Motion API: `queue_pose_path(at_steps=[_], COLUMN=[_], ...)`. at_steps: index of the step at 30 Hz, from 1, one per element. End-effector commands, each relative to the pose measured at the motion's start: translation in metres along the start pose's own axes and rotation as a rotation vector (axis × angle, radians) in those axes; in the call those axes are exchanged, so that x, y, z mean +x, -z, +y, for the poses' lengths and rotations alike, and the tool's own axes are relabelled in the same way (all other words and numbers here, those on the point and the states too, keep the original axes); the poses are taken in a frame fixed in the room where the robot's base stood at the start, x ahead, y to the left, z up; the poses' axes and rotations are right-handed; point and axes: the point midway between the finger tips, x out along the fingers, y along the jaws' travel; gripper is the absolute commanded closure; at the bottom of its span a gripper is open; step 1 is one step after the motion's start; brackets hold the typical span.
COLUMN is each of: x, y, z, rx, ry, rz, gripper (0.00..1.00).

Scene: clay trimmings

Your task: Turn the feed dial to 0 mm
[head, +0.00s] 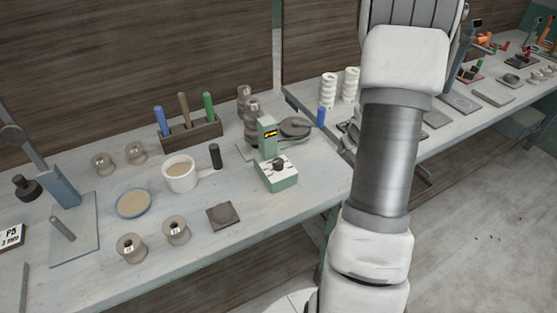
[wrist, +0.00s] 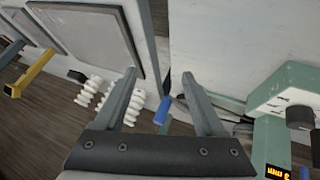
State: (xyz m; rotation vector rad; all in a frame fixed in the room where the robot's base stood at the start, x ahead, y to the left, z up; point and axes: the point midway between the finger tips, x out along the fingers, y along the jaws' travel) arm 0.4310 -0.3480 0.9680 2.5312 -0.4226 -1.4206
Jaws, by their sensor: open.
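The feed dial (head: 278,166) is a dark round knob on the white top of a small green machine (head: 277,182) on the bench. A green post behind it carries a lit amber display (head: 270,134), too small to read surely. In the wrist view the green machine (wrist: 285,85) is at the right edge, with the dark knob (wrist: 299,117) partly in view and the display (wrist: 277,172) at the bottom. My gripper (wrist: 159,73) is open and empty, apart from the dial, which lies to the right of its fingers. The head view does not show the gripper's fingers.
A round grey disc (head: 296,127) and a blue handle (head: 321,116) are behind the machine. A white mug (head: 180,174), a dark upright cylinder (head: 215,156) and a tool rack (head: 192,132) stand to its left. White ribbed stacks (head: 350,83) stand behind my arm.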

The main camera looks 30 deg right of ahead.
Motion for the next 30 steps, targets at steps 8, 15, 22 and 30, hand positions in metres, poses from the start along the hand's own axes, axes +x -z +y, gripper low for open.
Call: queue_pose_path(at_steps=[8,15,22,30], x=[-0.024,-0.081,-0.119,-0.112], y=[-0.045,-0.059,-0.058,-0.052], z=[-0.053,-0.111,-0.134,-0.142], rx=[-0.098,-0.065,-0.013,-0.012], ry=[0.212,0.418,0.509,0.517], rz=[0.254,0.506,0.643,0.659], gripper=[0.28,0.28,0.28,0.28])
